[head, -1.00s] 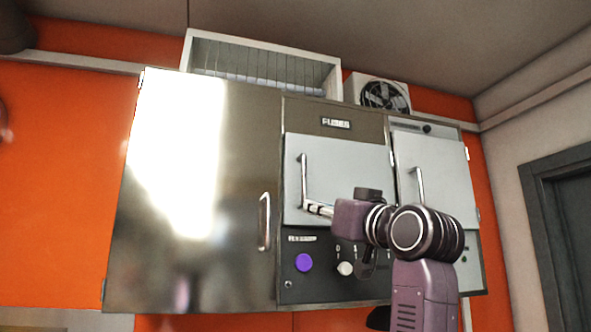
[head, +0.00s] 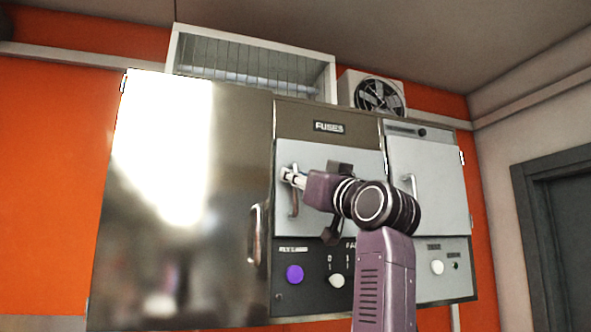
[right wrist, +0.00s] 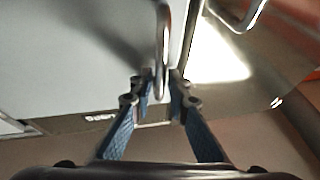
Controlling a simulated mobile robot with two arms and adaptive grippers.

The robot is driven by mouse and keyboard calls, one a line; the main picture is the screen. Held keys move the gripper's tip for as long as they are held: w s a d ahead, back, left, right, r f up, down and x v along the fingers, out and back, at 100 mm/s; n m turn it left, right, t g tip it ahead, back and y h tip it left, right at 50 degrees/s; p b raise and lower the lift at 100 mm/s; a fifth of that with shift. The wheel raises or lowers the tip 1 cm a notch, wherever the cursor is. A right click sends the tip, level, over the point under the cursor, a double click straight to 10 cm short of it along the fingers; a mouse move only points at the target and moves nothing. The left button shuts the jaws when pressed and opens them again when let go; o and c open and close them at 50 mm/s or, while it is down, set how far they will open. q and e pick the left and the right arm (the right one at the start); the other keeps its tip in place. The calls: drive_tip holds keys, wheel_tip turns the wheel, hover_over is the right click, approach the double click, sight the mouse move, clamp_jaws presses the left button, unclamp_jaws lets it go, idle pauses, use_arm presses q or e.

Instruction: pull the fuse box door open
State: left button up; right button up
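The fuse box door (head: 352,156) is a pale grey panel under a "FUSES" label (head: 329,127). It looks closed. Its upright bar handle (head: 294,205) is near its left edge. My right gripper (head: 291,176) reaches in from the right, with its fingertips at the handle's upper part. In the right wrist view, the handle (right wrist: 163,45) runs between the two fingers of the right gripper (right wrist: 162,86). The fingers are drawn close on either side and appear shut on it. The door (right wrist: 60,60) fills the upper left there. My left gripper is not in view.
A large shiny steel door (head: 150,250) with its own handle (head: 254,235) is left of the fuse door. Another grey door (head: 440,185) is on the right. Knobs sit on a dark panel below, including a purple one (head: 294,274). A fan (head: 378,94) is above.

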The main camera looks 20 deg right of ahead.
clamp_jaws()
idle(0.4)
